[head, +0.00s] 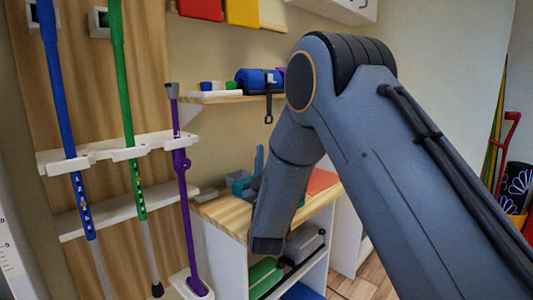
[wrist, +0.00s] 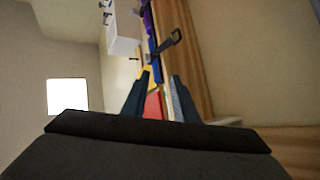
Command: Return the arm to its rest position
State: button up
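My arm (head: 400,150) fills the right half of the head view. It rises from the lower right to a bent elbow, and the forearm (head: 285,185) slopes down in front of a wooden-topped shelf unit. I cannot make out my gripper clearly in the head view. In the wrist view my gripper (wrist: 160,95) shows two dark fingers spread apart. Red and yellow shapes show between them, seemingly background. No held object can be made out.
The wooden-topped unit (head: 222,218) stands close behind my forearm. A wall shelf (head: 215,99) holds a blue roll (head: 258,80) with a dark strap. Blue, green and purple (head: 182,190) sticks stand in a rack (head: 100,152) at the left. A white cabinet (head: 345,8) hangs above.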

dwell(0.4)
jog(key=w+d+f+m+g+p, duration=0.1)
jog(key=w+d+f+g+p, duration=0.1)
jog(key=d+f+g+p, duration=0.35)
jog(key=s+d+f+m+g, duration=0.2)
jog(key=s+d+f+g, duration=0.1)
jog(key=s+d+g, duration=0.4)
jog(key=s+d+f+m+g+p, duration=0.1)
jog(key=s+d+g, duration=0.3)
jog(key=s, duration=0.7)
jog(key=s+d+f+m+g+h+p, duration=0.1)
jog(key=s+d+g, duration=0.4)
jog(key=s, duration=0.7)
jog(key=s+d+f+m+g+h+p, duration=0.1)
jog(key=s+d+f+m+g+p, duration=0.1)
jog(key=s, duration=0.9)
jog(key=d+m+g+p, duration=0.1)
jog(key=d+g, duration=0.1)
jog(key=d, duration=0.1)
jog(key=shift+s+d, duration=0.2)
jog(key=shift+s, duration=0.05)
